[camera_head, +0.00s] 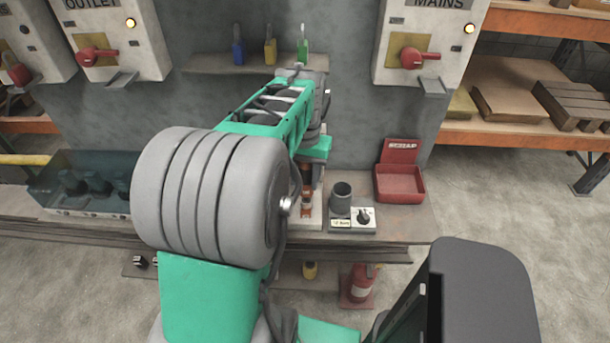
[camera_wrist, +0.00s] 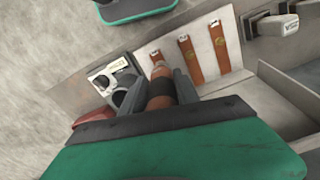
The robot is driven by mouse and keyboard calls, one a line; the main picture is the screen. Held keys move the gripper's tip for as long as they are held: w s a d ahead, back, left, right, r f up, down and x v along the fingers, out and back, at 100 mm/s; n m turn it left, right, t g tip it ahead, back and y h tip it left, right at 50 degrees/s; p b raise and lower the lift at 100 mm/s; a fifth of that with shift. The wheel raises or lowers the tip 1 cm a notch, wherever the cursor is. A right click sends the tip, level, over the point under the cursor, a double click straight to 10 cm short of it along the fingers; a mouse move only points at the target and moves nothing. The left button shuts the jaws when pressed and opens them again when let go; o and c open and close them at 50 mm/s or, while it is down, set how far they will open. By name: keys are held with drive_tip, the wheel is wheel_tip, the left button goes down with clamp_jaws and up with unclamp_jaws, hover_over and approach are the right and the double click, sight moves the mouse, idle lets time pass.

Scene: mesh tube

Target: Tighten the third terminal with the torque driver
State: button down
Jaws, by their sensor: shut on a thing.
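My gripper (camera_wrist: 160,88) is shut on an upright orange-brown tool with a black band, the torque driver (camera_wrist: 161,96), seen between its two grey fingers in the wrist view. The driver's lower end is over the leftmost of the copper strips there, and it covers most of that strip and its terminal. I cannot tell whether the tip touches the screw. Two other copper strips with terminals, a middle one (camera_wrist: 190,60) and a right one (camera_wrist: 219,50), lie bare on the pale terminal board (camera_wrist: 174,48). In the head view my arm hides most of the board.
Right of the board in the head view are a grey cup (camera_head: 341,196), a white dial box (camera_head: 363,217) and a red scrap bin (camera_head: 400,182). A transparent dark case (camera_head: 80,185) is at the left. Red-handled OUTLET (camera_head: 105,40) and MAINS (camera_head: 420,45) switch boxes hang above.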

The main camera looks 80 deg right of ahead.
drive_tip(key=shift+d+r+p, duration=0.1)
drive_tip(key=shift+r+p, duration=1.8)
drive_tip(key=shift+r, duration=1.1)
